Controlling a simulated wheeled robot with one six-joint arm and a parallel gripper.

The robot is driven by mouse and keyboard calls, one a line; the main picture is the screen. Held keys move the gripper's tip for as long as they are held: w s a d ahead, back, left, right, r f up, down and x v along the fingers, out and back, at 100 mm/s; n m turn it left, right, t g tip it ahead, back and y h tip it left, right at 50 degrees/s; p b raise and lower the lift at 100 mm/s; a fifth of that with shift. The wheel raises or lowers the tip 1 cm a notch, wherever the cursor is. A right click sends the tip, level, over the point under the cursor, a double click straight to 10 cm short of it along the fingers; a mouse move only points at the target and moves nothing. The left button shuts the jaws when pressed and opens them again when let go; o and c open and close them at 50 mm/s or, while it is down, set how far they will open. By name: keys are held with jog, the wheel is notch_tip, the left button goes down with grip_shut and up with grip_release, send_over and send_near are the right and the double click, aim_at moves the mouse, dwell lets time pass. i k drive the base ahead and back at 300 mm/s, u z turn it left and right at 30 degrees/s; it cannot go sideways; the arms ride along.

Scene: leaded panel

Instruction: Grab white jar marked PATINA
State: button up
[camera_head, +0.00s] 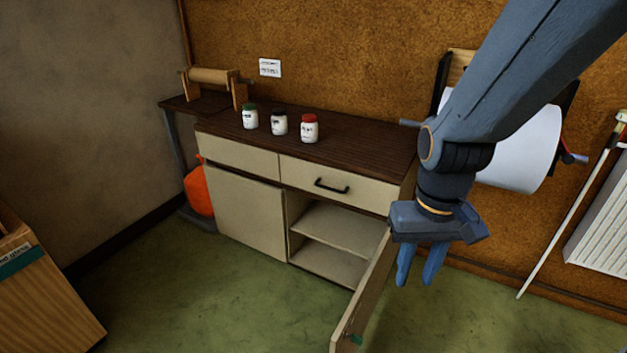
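Three white jars stand upright in a loose row on the dark wooden top of a cabinet (370,150). One jar has a green lid (250,120), the middle one a black lid (279,126), and the right one a red lid (310,131). Each has small dark marking on its front, too small to read, so I cannot tell which is marked PATINA. My gripper (416,282) hangs fingers down, to the right of the jars and lower in the picture. Its two fingers are apart with nothing between them.
The cabinet's right door (360,298) stands open below my gripper, showing empty shelves (338,228). A wooden roller stand (211,77) is left of the jars. A white paper roll (522,145) hangs behind my arm. The cabinet top right of the red-lidded jar is clear.

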aim_at(280, 120)
jog(key=k, duration=1.1)
jog(key=u, duration=1.1)
jog(key=i, duration=1.2)
jog(key=u, duration=0.4)
jog(key=i, duration=1.3)
jog(key=z, duration=0.95)
jog(key=i, duration=0.75)
jog(key=z, duration=1.4)
jog(key=i, duration=0.8)
jog(key=z, duration=0.1)
